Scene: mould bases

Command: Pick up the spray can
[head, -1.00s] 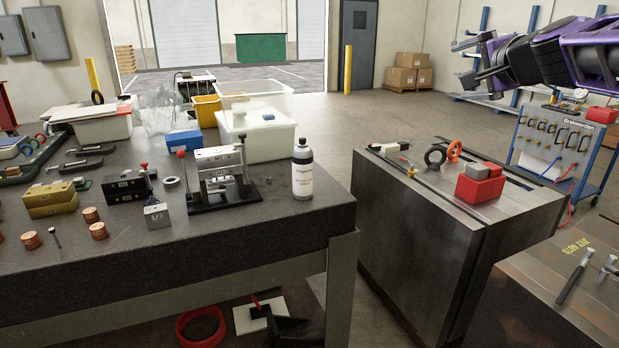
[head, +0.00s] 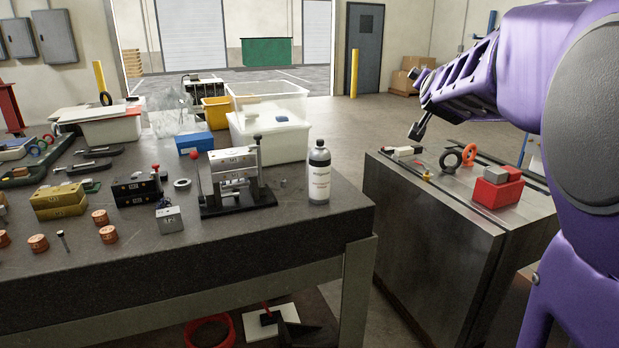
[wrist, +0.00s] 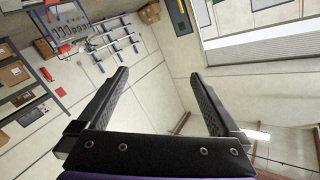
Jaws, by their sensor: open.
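The can does not show in the wrist view.
A black fixture with metal blocks (head: 236,180) stands just left of the can. White bins (head: 268,140) are behind it. A metal block (head: 420,240) with red blocks (head: 497,186) and rings on top stands to the right, across a gap.

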